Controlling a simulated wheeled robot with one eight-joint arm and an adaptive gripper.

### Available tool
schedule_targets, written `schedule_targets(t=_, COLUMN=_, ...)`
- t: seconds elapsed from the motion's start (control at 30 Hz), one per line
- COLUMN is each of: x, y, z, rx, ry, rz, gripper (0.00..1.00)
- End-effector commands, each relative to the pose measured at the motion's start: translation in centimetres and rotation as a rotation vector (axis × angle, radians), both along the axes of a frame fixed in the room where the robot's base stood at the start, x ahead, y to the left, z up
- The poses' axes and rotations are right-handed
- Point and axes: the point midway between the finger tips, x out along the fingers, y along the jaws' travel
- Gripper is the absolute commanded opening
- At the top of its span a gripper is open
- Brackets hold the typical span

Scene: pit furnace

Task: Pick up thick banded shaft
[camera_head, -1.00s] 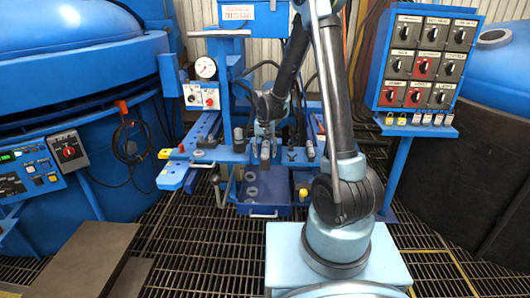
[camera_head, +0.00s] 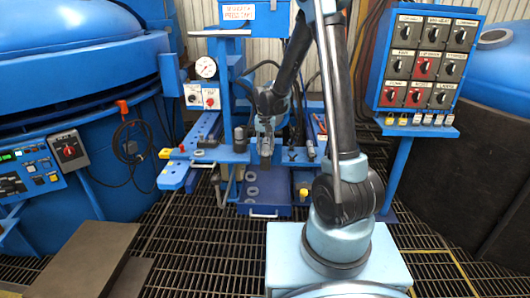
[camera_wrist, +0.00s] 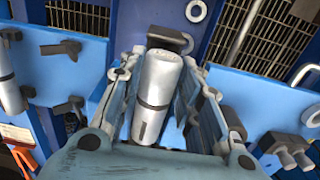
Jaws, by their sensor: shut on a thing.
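The thick banded shaft (camera_wrist: 157,90) is a silver-grey cylinder with a dark band around it, seen in the wrist view. It lies lengthwise between the two fingers of my gripper (camera_wrist: 157,100), which is shut on it. In the head view my gripper (camera_head: 265,150) is over the front of the blue bench, and the shaft is too small there to tell apart from the fingers.
Another grey cylinder (camera_wrist: 8,80) stands at the left in the wrist view, and small stubs (camera_wrist: 292,150) sit at the right. The blue bench (camera_head: 203,155) carries dark clips. A blue drawer (camera_head: 265,212) with grey rings lies below. A switch panel (camera_head: 425,60) stands at the right.

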Motion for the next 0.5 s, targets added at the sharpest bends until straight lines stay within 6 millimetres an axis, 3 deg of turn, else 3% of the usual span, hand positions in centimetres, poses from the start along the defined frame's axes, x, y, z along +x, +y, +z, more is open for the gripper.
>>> schedule_targets(t=0.5, x=0.0, y=0.0, z=6.8, rx=0.000, ry=0.001, rz=0.001, gripper=0.00)
